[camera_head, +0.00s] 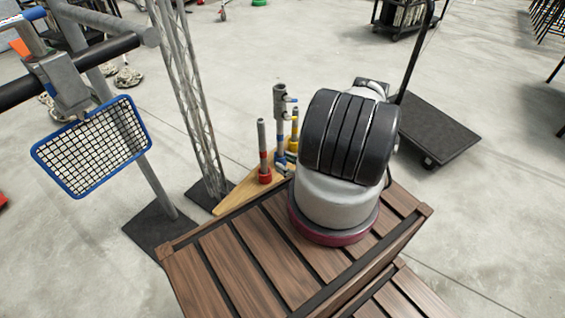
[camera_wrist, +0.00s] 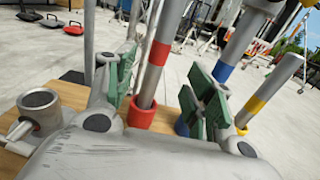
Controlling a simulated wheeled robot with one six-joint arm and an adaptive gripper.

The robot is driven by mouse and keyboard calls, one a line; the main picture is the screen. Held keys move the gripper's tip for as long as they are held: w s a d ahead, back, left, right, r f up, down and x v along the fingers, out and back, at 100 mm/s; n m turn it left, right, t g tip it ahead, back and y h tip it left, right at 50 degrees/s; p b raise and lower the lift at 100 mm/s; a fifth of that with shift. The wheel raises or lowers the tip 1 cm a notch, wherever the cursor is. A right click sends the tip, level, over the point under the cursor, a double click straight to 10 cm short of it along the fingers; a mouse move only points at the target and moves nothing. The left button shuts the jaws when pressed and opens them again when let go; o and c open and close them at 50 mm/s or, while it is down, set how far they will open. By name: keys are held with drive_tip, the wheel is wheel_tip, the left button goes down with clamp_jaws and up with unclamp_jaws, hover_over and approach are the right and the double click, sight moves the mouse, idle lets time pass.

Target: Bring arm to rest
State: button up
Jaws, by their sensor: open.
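My gripper (camera_wrist: 163,92) is open, with green pads on its two fingers, in the wrist view. A grey pipe with a red band (camera_wrist: 158,52) stands upright in a red collar and appears between the fingers; I cannot tell whether they touch it. A blue-banded pipe (camera_wrist: 223,72) and a yellow-banded pipe (camera_wrist: 254,105) stand just to the right, the blue one partly hidden by the right finger. In the head view the red-based pipe (camera_head: 263,155) stands on a wooden board (camera_head: 236,193). My gripper is not visible there; the bulky white and black body hides part of the area.
A slatted wooden table or crate (camera_head: 235,262) fills the lower middle. A truss pole (camera_head: 185,90) and a blue-framed mesh basket (camera_head: 92,146) are on the left. A black flat cart (camera_head: 438,132) is at the right.

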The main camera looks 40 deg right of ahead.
idle(0.4)
drive_tip(key=s+a+n+g+y, duration=0.2)
drive_tip(key=s+a+g+y, duration=0.15)
drive_tip(key=s+a, duration=0.35)
drive_tip(key=s+a+r+n+g+y, duration=0.1)
drive_tip(key=s+r+n+g+y, duration=0.3)
drive_tip(key=r+n+g, duration=0.15)
drive_tip(key=s+d+r+n+g+h, duration=0.25)
drive_tip(key=r+n+g, duration=0.2)
drive_tip(key=r, duration=0.65)
drive_tip(key=s+d+r+n+g+h, duration=0.1)
drive_tip(key=r+n+g+h, duration=0.35)
drive_tip(key=r, duration=0.75)
drive_tip(key=s+d+r+n+g+h, duration=0.1)
drive_tip(key=s+r+n+g, duration=0.1)
drive_tip(key=r+n, duration=0.7)
drive_tip(key=s+a+r+n+t+h, duration=0.1)
drive_tip(key=a+r+n+t+h, duration=0.1)
drive_tip(key=r, duration=0.9)
drive_tip(key=s+a+r+n+t+h, duration=0.2)
drive_tip(key=a+r+n+t+h, duration=0.1)
drive_tip(key=r, duration=0.9)
drive_tip(key=a+n+t, duration=0.1)
drive_tip(key=a+t, duration=0.1)
drive_tip(key=shift+a+r+h, duration=0.25)
drive_tip(key=shift+a+h, duration=0.1)
drive_tip(key=shift+s+n, duration=0.1)
drive_tip(key=shift+n, duration=0.15)
